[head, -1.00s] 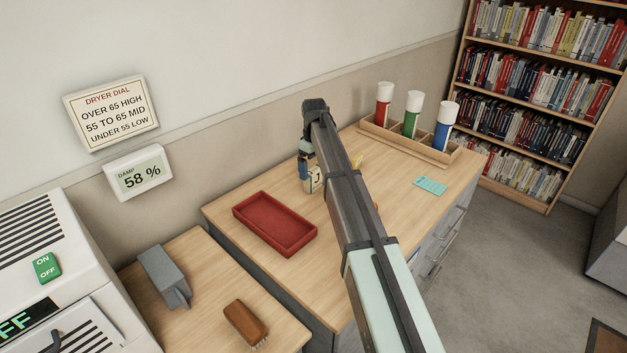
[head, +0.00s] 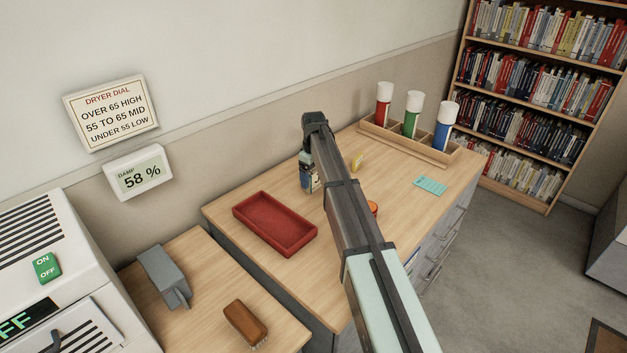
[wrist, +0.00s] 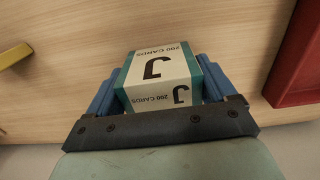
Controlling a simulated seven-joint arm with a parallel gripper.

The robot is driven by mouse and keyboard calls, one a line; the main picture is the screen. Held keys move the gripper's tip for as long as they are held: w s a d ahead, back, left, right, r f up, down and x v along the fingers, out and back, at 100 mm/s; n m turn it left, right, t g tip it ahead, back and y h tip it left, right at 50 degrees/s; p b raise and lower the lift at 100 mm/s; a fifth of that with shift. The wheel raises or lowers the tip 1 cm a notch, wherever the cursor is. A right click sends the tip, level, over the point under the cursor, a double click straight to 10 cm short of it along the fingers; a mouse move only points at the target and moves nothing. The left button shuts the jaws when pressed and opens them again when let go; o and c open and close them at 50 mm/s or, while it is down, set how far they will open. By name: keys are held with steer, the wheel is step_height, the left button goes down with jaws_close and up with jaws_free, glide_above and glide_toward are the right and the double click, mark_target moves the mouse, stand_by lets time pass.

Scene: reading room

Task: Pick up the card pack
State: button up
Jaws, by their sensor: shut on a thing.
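The card pack (wrist: 160,72) is a white and teal box marked "J" and "200 CARDS". In the wrist view it sits between the two blue fingers of my gripper (wrist: 160,88), which is shut on its sides. In the head view, my gripper (head: 307,170) is over the wooden counter, behind the red tray. The pack (head: 314,184) shows there only in part, beside my arm, which hides the rest. I cannot tell whether its underside touches the counter.
The red tray (head: 310,236) lies left of my arm; its rim shows at right in the wrist view. A yellow object (head: 357,161), an orange-red round object (head: 373,208) and a teal card (head: 430,186) lie right. A wooden rack (head: 456,157) holds three capped tubes.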

steer(key=shift+c, duration=0.9)
